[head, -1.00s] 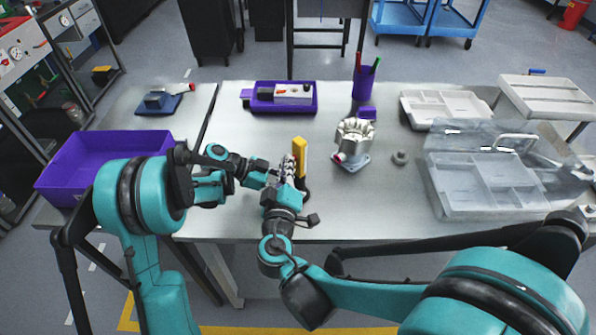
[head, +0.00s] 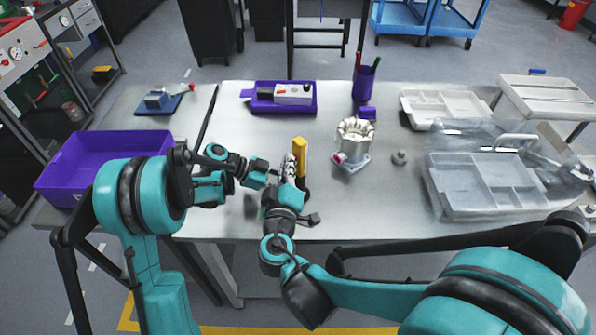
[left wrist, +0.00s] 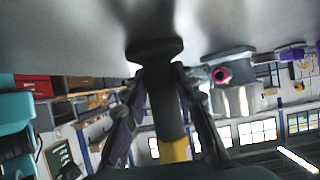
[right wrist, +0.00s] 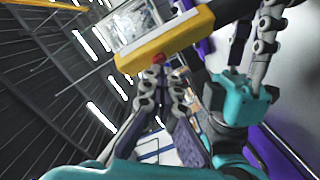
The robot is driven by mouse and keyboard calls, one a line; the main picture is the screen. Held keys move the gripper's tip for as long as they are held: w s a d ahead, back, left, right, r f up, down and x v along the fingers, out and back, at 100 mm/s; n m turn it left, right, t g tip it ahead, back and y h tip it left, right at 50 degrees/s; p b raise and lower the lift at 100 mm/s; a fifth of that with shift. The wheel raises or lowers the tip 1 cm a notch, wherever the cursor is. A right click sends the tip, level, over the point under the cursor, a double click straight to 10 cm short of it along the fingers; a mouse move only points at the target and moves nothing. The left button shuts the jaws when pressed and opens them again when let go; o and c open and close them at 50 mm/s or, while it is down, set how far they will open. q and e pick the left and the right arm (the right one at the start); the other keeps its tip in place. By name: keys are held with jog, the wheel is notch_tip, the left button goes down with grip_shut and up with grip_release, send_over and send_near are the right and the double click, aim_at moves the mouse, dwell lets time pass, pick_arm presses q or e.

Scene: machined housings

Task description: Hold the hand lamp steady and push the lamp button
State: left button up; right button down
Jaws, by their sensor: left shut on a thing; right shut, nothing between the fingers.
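The hand lamp (head: 299,147) stands upright on the table, with a yellow upper body and a dark lower part. In the left wrist view my left gripper (left wrist: 160,82) is shut on the lamp's dark grip (left wrist: 160,100), just above its round black base (left wrist: 155,49). In the head view my left gripper is mostly hidden behind my right wrist. My right gripper (right wrist: 157,74) is shut and empty beside the yellow body (right wrist: 165,44). Its fingertips are at the red lamp button (right wrist: 157,58); I cannot tell whether they touch it.
A metal housing (head: 354,138) stands right of the lamp, with a small grey ring (head: 399,157) beyond it. A purple tray (head: 283,109) and a pen cup (head: 364,84) are behind. A purple bin (head: 60,190) is left; a clear-lidded organizer (head: 440,205) is right.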

jog(key=shift+s+a, duration=0.1)
jog(key=shift+a, duration=0.05)
jog(key=s+a, duration=0.4)
jog(key=shift+a, duration=0.25)
dwell(0.4)
pick_arm(q)
jog(key=o, duration=0.9)
pick_arm(e)
jog(key=shift+w, duration=0.1)
